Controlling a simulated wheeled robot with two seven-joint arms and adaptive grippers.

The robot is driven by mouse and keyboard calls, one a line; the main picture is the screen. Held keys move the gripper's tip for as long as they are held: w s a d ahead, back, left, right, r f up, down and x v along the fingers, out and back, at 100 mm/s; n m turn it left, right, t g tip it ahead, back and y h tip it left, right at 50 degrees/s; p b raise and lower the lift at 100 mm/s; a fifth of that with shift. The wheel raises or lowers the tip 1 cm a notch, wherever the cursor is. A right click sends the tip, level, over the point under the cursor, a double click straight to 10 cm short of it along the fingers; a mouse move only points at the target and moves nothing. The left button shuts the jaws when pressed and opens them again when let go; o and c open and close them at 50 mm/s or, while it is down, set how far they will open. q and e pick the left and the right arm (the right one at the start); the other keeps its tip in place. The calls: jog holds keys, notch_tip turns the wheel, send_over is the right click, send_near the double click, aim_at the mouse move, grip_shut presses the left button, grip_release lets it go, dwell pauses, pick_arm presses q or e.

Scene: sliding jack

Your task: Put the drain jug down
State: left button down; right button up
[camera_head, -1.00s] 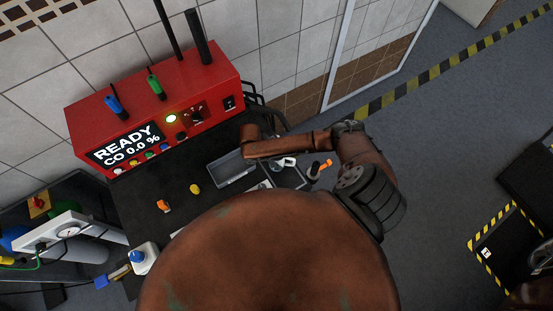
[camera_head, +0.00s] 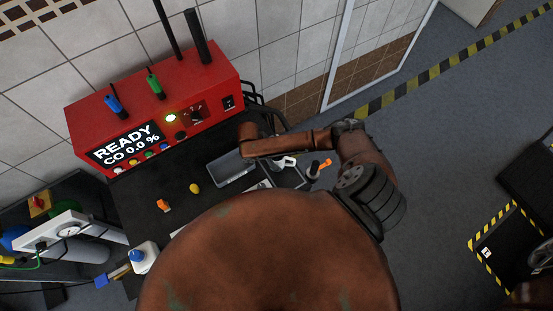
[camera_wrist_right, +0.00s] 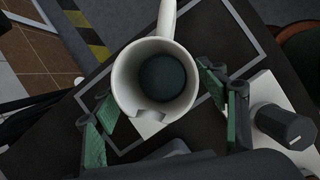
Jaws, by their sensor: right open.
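The drain jug (camera_wrist_right: 125,82) is a white, mug-like vessel, seen from above in the right wrist view. My right gripper (camera_wrist_right: 158,96) is open, with one green-padded finger on each side of the jug. Whether a pad touches it is unclear. In the head view a small white shape (camera_head: 285,162) below my right forearm is probably the jug; my arm hides most of the gripper there. My left gripper is out of view.
A red console (camera_head: 160,105) reading "READY CO 0.0 %" stands at the back. A grey tray (camera_head: 230,169), an orange piece (camera_head: 163,205) and a yellow piece (camera_head: 194,188) lie on the bench. An orange-tipped item (camera_head: 318,168) is at right. A black knob (camera_wrist_right: 285,122) is close to the right finger.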

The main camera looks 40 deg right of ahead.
jog(key=v, duration=1.1)
jog(key=shift+b, duration=0.3)
